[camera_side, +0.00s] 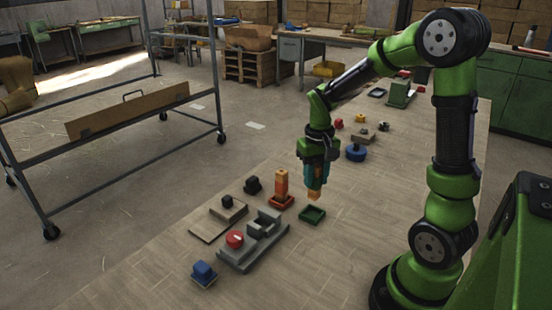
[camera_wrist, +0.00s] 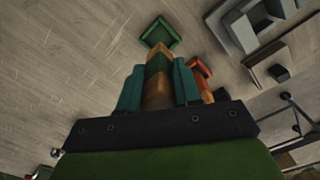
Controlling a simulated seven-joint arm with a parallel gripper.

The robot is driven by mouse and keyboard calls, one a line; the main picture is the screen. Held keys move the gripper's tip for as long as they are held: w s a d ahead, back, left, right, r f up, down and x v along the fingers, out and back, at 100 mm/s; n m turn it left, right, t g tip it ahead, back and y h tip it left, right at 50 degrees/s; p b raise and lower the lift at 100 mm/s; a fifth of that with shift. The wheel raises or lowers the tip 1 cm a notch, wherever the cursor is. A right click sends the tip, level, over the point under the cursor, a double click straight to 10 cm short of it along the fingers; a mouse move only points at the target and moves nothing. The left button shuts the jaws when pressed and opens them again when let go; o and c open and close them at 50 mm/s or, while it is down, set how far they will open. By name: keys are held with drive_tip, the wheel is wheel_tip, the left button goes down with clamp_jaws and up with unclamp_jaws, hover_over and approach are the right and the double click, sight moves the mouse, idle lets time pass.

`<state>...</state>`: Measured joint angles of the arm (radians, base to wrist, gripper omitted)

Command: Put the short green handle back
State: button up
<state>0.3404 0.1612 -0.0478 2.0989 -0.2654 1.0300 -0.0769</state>
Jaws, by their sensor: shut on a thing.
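My gripper (camera_side: 314,172) is shut on an upright handle (camera_side: 314,196), whose orange-brown end sticks out below the teal fingers. In the wrist view my gripper (camera_wrist: 158,88) has a finger on each side of the handle (camera_wrist: 158,62), which shows a green band between brown parts. A small square green tray (camera_side: 312,214) lies on the table just below the handle's end. It looks empty in the side view. The tray (camera_wrist: 159,31) also shows beyond the handle's tip in the wrist view. The handle appears to be above the tray, apart from it.
An orange handle (camera_side: 281,184) stands upright in an orange tray left of the green one. A grey fixture (camera_side: 266,245) with a red-topped part (camera_side: 235,239) is nearer. A blue block (camera_side: 203,272) and a blue round piece (camera_side: 356,153) also stand on the table. The right front table is clear.

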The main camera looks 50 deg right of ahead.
sight(317, 165)
drive_tip(key=shift+f, duration=3)
drive_tip(key=shift+f, duration=0.1)
drive_tip(key=o, duration=1)
drive_tip(key=shift+o, duration=0.2)
wheel_tip(317, 165, up, 12)
drive_tip(key=shift+f, duration=0.1)
drive_tip(key=s+a+r+n+t+y, duration=0.1)
drive_tip(key=s+a+r+t, duration=0.2)
drive_tip(key=a, duration=0.5)
drive_tip(key=s+a+r+n+t+y, duration=0.1)
drive_tip(key=s+a+r+t, duration=0.3)
drive_tip(key=a, duration=0.3)
drive_tip(key=shift+s+a+r+n, duration=0.2)
drive_tip(key=shift+a+r+n, duration=0.15)
drive_tip(key=shift+a+n, duration=0.05)
